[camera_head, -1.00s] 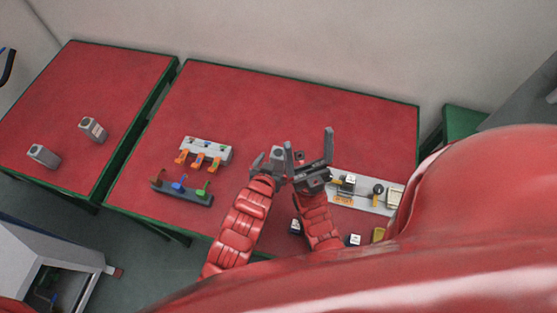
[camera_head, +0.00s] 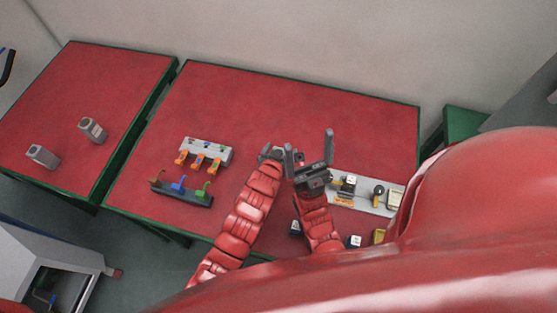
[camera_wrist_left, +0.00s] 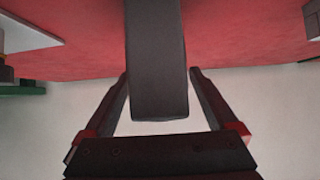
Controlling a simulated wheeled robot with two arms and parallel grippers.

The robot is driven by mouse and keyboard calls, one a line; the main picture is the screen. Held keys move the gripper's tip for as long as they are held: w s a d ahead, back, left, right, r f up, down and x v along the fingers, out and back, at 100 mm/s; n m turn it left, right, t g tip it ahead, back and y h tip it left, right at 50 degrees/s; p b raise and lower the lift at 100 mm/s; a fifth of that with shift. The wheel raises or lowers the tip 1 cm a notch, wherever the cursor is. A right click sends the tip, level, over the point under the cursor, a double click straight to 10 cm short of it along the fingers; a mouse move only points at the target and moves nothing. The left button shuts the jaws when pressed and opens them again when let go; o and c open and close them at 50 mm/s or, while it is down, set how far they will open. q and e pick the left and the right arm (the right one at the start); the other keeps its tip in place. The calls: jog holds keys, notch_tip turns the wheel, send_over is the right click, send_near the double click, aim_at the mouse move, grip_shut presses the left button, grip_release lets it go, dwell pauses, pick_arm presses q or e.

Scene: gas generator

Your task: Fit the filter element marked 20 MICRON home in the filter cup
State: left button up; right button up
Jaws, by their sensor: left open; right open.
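I cannot read the mark 20 MICRON on anything here, and I cannot make out which thing is the filter cup. Two grey hollow blocks stand on the left table: one (camera_head: 92,130) with a small label, one (camera_head: 42,156) nearer the front. My left gripper (camera_head: 274,151) is open over the main table, beside my right gripper (camera_head: 312,168), which is also open. In the left wrist view my left gripper (camera_wrist_left: 160,112) has its fingers apart; a dark bar (camera_wrist_left: 157,60) crosses in front of them, and I cannot tell whether it touches.
A pale panel (camera_head: 361,204) with several fittings lies right of the grippers, partly behind my body. Small blocks (camera_head: 354,241) lie near the front edge. A grey rack (camera_head: 207,148) and a dark rack (camera_head: 181,192) stand left. The table's back (camera_head: 290,95) is clear.

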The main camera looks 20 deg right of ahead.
pick_arm(q)
grip_shut()
jog(key=shift+r, duration=0.1)
dwell(0.3)
